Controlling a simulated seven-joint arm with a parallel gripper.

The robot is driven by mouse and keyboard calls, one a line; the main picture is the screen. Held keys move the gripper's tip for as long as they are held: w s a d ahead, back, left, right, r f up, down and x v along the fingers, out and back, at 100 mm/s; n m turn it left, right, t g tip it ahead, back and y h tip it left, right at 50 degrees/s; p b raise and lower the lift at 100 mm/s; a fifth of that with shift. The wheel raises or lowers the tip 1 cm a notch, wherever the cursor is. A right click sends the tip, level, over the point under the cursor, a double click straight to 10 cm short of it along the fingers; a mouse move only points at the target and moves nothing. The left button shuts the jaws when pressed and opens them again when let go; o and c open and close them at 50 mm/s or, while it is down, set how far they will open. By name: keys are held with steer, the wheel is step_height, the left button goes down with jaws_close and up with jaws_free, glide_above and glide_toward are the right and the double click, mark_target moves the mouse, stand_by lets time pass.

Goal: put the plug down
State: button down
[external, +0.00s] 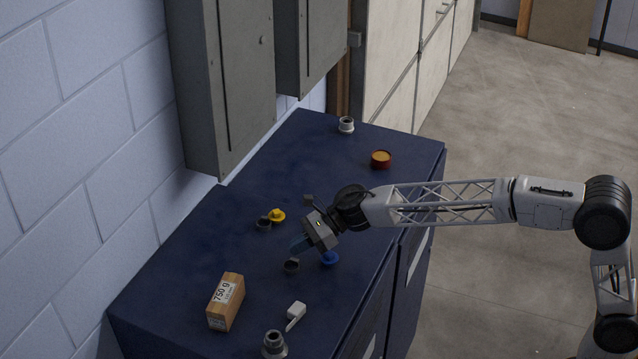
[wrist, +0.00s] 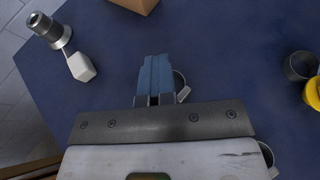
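A blue plug (external: 329,258) sits on the dark blue cabinet top, just right of and below my gripper in the external view. A yellow plug (external: 277,214) lies further back; its edge shows in the wrist view (wrist: 313,93). My gripper (external: 300,243) is low over the top, pointing down and left. Its blue fingers (wrist: 155,78) look closed together in the wrist view, with nothing clearly visible between them. A dark ring (external: 291,265) is beside the fingers, partly hidden behind them in the wrist view (wrist: 181,84). The blue plug is not visible in the wrist view.
A wooden 750 g block (external: 225,302), a white part (external: 296,312) and a metal fitting (external: 274,345) stand toward the front. A second dark ring (external: 263,223) touches or nearly touches the yellow plug. An orange-topped tin (external: 381,159) and another fitting (external: 346,125) stand behind.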

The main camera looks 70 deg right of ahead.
steer(key=s+a+n+g, duration=0.1)
steer(key=s+a+n+g+y, duration=0.1)
steer(key=s, duration=0.1)
steer(key=s+a+n+g+y, duration=0.1)
steer(key=s, duration=0.1)
steer(key=shift+s+a+r+n+g, duration=0.15)
steer(key=shift+a+r+n+g, duration=0.15)
steer(key=shift+n+g, duration=0.1)
steer(key=s+d+r+m+t+h, duration=0.55)
steer(key=d+m+t, duration=0.3)
steer(key=m, duration=0.95)
steer(key=s+d+f+m+h, duration=0.4)
steer(key=s+d+m+h, duration=0.25)
steer(key=s+m, duration=0.45)
steer(key=s+f+m+g, duration=0.3)
steer(key=s+f+m, duration=0.3)
steer(key=s, duration=0.5)
steer(key=s+f+m+g, duration=0.4)
steer(key=s+f+m, duration=0.2)
steer(key=s, duration=0.5)
steer(key=s+f+m+g, duration=0.4)
steer(key=s+f+m, duration=0.2)
steer(key=s, duration=0.5)
steer(key=m, duration=0.2)
steer(key=shift+a+f+m, duration=0.25)
steer(key=shift+f+m, duration=0.05)
